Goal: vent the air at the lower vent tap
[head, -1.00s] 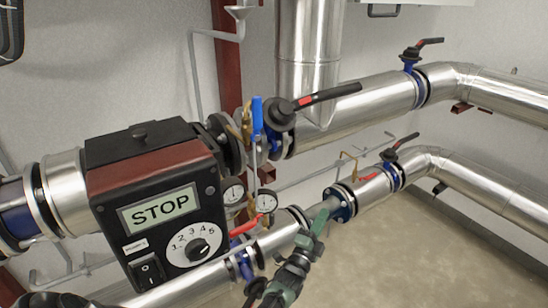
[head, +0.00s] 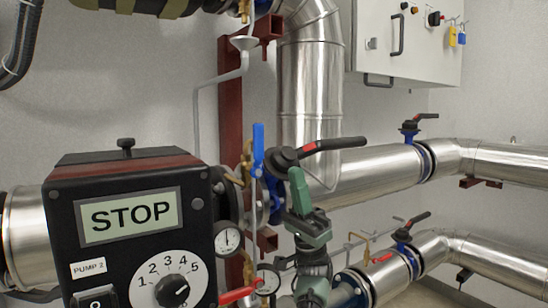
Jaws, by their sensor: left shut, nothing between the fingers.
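My left gripper (head: 296,174) is green and shut, with nothing held. It points up in front of the upper pipe, and its tip overlaps the black hub of the valve lever (head: 335,144). I cannot tell whether they touch. Left of it, an upright blue tap handle (head: 258,150) stands beside brass fittings (head: 246,165). A smaller brass fitting with a bent tube (head: 364,248) sits at the lower pipe. No label shows which of these is the lower vent tap. My right gripper is not in view.
The black pump box (head: 130,215) reads STOP and fills the lower left. Round gauges (head: 229,239) and a red lever (head: 237,294) lie beside it. A funnel (head: 243,43) on a grey drain pipe hangs above. A white cabinet (head: 405,50) is at upper right.

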